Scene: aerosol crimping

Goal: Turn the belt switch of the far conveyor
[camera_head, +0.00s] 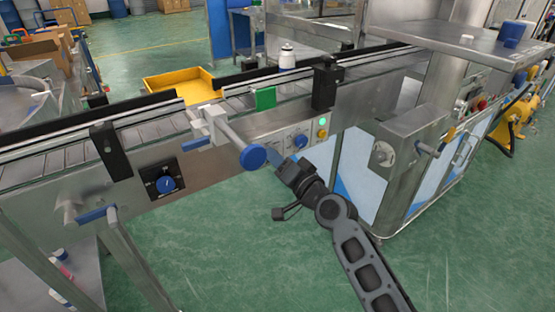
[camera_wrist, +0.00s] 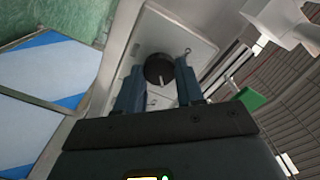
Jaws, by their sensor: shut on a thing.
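My gripper (camera_head: 274,156) reaches the front control panel (camera_head: 312,131) of the conveyor (camera_head: 235,104). In the wrist view, my gripper (camera_wrist: 159,78) has a finger on each side of a round black knob (camera_wrist: 157,66) with a pale pointer mark. It is shut on this knob, which sits on a pale metal plate (camera_wrist: 178,36). In the head view the held knob is hidden by my fingers.
A blue round handwheel (camera_head: 253,156) juts out just left of my gripper. Another blue knob on a black plate (camera_head: 165,185) is further left. A metal cabinet (camera_head: 405,150) stands to the right.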

